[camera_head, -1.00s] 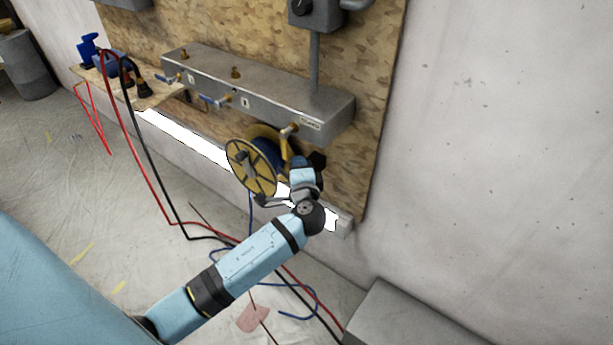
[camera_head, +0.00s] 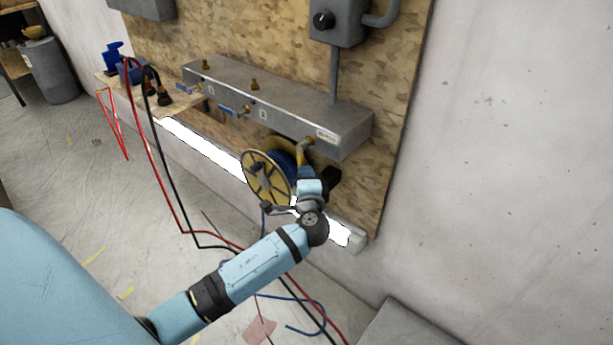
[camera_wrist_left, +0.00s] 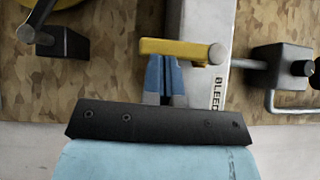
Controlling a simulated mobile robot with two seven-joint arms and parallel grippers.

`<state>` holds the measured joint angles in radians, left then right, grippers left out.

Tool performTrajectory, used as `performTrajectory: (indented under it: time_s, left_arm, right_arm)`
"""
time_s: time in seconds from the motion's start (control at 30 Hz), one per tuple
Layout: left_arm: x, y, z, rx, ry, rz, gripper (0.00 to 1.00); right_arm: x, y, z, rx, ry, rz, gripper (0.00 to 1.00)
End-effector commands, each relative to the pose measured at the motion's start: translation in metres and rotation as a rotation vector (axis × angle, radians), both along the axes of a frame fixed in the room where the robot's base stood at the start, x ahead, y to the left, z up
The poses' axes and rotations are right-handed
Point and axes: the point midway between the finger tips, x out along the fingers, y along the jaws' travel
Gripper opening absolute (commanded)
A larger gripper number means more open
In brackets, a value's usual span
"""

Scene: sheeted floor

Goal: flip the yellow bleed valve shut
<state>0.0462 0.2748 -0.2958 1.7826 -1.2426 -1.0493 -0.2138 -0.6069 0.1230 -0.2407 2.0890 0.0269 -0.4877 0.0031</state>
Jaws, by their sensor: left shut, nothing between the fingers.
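The yellow bleed valve (camera_head: 305,148) sits under the right end of the grey manifold box (camera_head: 285,105). In the left wrist view its yellow handle (camera_wrist_left: 178,49) lies crosswise, with a round metal pivot at its right end, beside the "BLEED" lettering. My left gripper (camera_head: 311,178) is just below the valve in the head view. In the left wrist view its blue fingers (camera_wrist_left: 165,76) are shut and empty, with their tips right at the handle's lower edge. I cannot tell whether they touch it. My right gripper is in neither view.
A yellow hose reel (camera_head: 268,178) hangs just left of my left gripper. Blue-handled valves (camera_head: 234,111) line the manifold further left. Red and black hoses (camera_head: 180,205) run down to the floor. A grey box (camera_head: 405,325) stands at the lower right.

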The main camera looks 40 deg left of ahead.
Motion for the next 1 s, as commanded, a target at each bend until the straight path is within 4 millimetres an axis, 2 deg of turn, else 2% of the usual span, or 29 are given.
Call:
performTrajectory:
  time_s: [0.27, 0.57, 0.8, 1.0]
  left_arm:
    - [0.000, 0.003, -0.002, 0.045, -0.004, 0.001, 0.00]
    - [0.001, 0.011, -0.008, 0.161, -0.014, 0.001, 0.00]
    - [0.002, 0.025, -0.015, 0.365, -0.032, 0.002, 0.00]
    - [0.003, 0.037, -0.015, 0.556, -0.047, 0.001, 0.00]
  right_arm:
    - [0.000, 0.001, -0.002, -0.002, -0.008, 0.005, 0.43]
    - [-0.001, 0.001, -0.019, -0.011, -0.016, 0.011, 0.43]
    - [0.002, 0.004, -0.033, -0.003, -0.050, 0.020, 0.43]
    - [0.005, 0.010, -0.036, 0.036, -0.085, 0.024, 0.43]
